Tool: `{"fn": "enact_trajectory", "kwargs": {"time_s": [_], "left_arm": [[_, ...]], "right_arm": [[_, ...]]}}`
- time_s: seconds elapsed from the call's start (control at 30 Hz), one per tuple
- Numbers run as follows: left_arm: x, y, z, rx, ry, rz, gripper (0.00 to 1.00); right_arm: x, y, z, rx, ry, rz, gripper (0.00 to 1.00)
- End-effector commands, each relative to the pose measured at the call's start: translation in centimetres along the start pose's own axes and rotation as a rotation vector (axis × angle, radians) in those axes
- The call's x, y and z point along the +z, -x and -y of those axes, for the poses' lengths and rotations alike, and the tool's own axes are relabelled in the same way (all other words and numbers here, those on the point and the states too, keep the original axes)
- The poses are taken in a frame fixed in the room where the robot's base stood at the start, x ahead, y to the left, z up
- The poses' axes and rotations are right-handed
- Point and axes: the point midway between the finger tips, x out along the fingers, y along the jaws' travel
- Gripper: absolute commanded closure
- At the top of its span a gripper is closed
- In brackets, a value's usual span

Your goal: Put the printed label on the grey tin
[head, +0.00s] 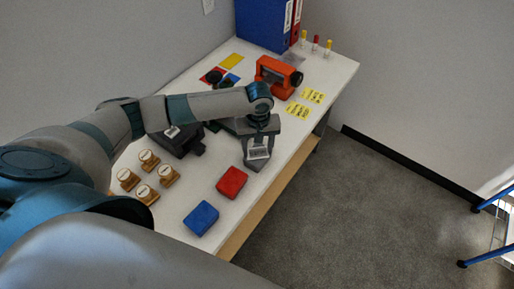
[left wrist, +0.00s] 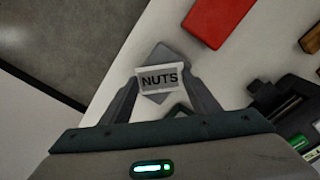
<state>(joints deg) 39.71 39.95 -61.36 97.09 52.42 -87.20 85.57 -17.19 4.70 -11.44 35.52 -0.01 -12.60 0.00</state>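My left gripper (head: 258,147) is over the grey tin (head: 253,165), near the table's front edge. The printed label (head: 258,153) is white with dark text; it reads NUTS in the left wrist view (left wrist: 160,78). It spans the gap between the two fingertips (left wrist: 161,80), which close on its side edges. The grey tin (left wrist: 162,53) shows just behind the label, its far end sticking out past it. The label covers part of the tin, and I cannot tell whether the two touch. My right gripper is not in view.
A red tin (head: 232,182) and a blue tin (head: 201,218) lie nearby on the white table. Several wooden stamps (head: 148,160) and a black device (head: 178,141) stand to the left. An orange device (head: 278,73) and yellow labels (head: 299,110) are farther back.

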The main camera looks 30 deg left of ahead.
Motion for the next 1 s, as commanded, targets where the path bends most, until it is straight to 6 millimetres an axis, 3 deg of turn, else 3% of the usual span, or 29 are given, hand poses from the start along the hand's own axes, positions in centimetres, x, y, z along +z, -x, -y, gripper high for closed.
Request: {"fn": "enact_trajectory", "kwargs": {"time_s": [0.03,0.57,0.77,1.0], "left_arm": [[0.9,-1.6,0.5,-0.017,-0.002,0.016,0.28],[0.9,-1.0,0.4,-0.014,-0.004,0.017,0.26],[0.9,1.5,0.3,-0.011,-0.005,0.017,0.26],[0.6,6.3,0.1,-0.007,-0.004,0.011,0.26]], "right_arm": [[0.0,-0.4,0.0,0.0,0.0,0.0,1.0],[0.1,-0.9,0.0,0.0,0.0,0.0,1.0],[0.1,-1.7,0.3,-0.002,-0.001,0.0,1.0],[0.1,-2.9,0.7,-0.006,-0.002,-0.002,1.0]]}}
